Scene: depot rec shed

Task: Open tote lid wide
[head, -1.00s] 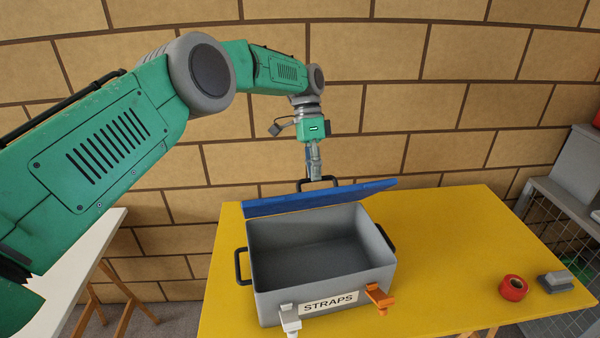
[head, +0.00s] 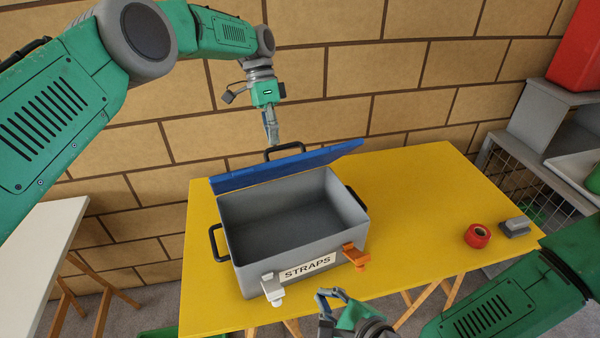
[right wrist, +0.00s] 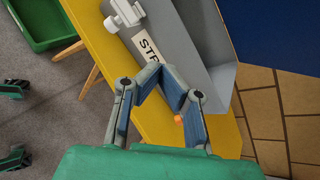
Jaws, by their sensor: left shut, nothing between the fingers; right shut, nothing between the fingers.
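The grey tote (head: 248,267), marked STRAPS, is open and looks empty. Its blue lid (head: 290,165) stands raised at the back edge, with a black handle (head: 285,150) on its far side; it also shows in the right wrist view (right wrist: 280,30). A white latch (head: 272,289) and an orange latch (head: 355,255) hang on the front wall. My left gripper (head: 271,138) is shut and empty, just behind the lid near the handle; contact is unclear. My right gripper (head: 331,294) is shut and empty in front of the tote, below the orange latch.
The yellow table (head: 430,190) is clear to the right of the tote up to a red tape roll (head: 477,236) and a grey block (head: 514,228). A brick wall stands close behind. A white table (head: 45,240) is at left, grey shelving (head: 540,120) at right.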

